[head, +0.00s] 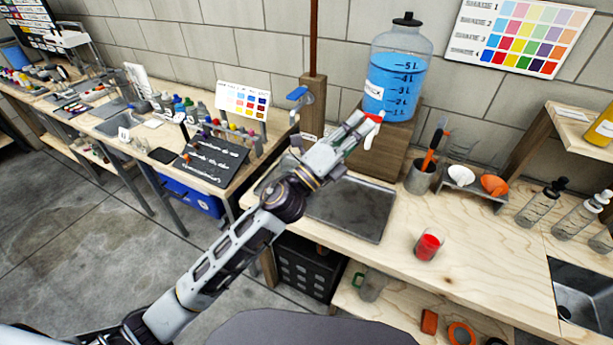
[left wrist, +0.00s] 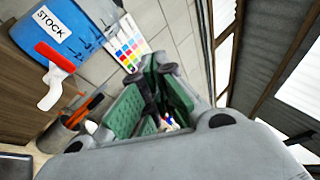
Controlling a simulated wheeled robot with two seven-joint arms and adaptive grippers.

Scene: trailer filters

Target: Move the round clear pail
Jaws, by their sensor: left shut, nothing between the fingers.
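A clear round vessel (head: 372,285) with a green handle stands on the shelf under the bench, partly in shadow; I cannot tell for sure that it is the pail. A small clear beaker with red contents (head: 428,246) stands on the bench top. My left gripper (head: 362,124) is shut and empty, raised above the bench in front of the blue tank's tap. Its green-padded fingers show in the left wrist view (left wrist: 158,105). It is apart from the clear vessel and the beaker. My right gripper is out of view.
A clear tank of blue liquid (head: 396,75) stands on a wooden block, with a red-and-white tap (left wrist: 55,75). A dark tray (head: 348,212), a tool cup (head: 421,178) and clear bottles (head: 540,206) are on the bench. A sink (head: 583,295) is at right. Bench top around the beaker is free.

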